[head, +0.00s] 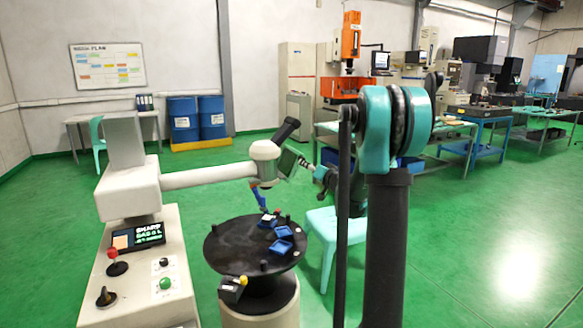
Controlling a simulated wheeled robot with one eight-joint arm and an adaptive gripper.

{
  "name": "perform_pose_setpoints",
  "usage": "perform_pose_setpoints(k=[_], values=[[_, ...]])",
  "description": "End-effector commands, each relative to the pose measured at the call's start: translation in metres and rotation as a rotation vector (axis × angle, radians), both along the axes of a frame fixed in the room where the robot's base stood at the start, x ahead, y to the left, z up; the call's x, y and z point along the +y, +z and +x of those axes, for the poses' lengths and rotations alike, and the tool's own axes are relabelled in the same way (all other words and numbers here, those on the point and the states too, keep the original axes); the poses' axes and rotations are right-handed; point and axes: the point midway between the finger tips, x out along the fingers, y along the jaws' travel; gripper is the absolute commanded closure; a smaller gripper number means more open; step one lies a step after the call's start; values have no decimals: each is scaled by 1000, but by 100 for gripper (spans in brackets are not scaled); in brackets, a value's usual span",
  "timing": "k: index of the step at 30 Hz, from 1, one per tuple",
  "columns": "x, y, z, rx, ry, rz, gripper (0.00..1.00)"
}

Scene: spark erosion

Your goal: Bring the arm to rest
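My arm, with teal joints (395,125) and dark links, fills the right middle of the head view. Its far end runs left behind my own dark links. My gripper (305,166) seems to be the small dark part at that end, close to a dark green plate beside the white machine's head (265,150). It is too small and too overlapped to show its fingers or anything between them. I cannot tell whether it touches the plate. Below it and to the left is a round black table (225,245) with small blue trays (281,246) on it.
The white machine (130,190) stands at left with a control panel (137,236); its arm reaches over the round table. A pale teal stool (325,225) stands just right of that table. Blue drums (184,120) are behind. Green floor is open at right.

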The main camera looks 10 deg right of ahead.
Motion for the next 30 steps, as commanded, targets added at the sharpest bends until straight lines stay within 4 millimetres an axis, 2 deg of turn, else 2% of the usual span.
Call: perform_pose_setpoints(k=[5, 9, 13, 17, 21, 24, 27, 30], values=[[51, -20, -64, 115, 119, -94, 59], [88, -55, -138, 271, 213, -197, 59], [103, -97, -212, 438, 260, -298, 59], [101, -141, -288, 615, 266, -405, 59], [81, -187, -368, 801, 220, -521, 59], [61, -211, -413, 906, 163, -589, 59], [44, -226, -445, 977, 111, -639, 59], [32, -234, -462, 1018, 74, -669, 59]])
